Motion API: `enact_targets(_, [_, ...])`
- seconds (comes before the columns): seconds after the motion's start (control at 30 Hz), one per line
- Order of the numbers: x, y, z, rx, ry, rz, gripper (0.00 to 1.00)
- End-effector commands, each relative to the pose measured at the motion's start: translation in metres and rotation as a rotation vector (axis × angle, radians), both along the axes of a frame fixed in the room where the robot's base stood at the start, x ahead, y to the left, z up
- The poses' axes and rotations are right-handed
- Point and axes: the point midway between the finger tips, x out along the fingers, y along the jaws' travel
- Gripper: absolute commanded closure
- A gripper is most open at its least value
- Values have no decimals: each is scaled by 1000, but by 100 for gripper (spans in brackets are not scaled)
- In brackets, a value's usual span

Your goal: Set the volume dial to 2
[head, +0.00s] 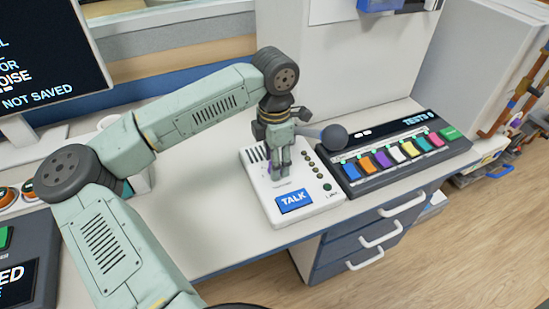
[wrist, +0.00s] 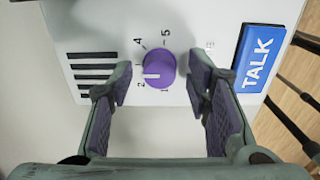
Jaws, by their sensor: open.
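The purple round volume dial (wrist: 160,69) is on a white intercom panel (wrist: 205,20) in the wrist view. Numbers 1 to 5 are printed around it, some partly hidden. A short white mark on the dial points left, close to the 2 and 3 side; I cannot tell the exact number. My gripper (wrist: 161,80) is open, one finger on each side of the dial, with gaps showing; I see no contact. In the head view my gripper (head: 281,175) points down over the intercom (head: 318,207) and mostly hides the dial.
A blue TALK button (head: 294,200) is on the intercom's front part. A microphone (head: 333,137) stands close behind. A panel with coloured keys (head: 405,160) is to the right. A monitor (head: 50,60) is at the left. The desk's front edge is near.

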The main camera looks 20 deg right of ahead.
Motion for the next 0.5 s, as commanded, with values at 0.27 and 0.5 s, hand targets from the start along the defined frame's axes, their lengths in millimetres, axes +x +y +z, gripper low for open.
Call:
enact_targets(0.27, [0,0,0,0,0,0,68])
enact_targets(0.5, [0,0,0,0,0,0,84])
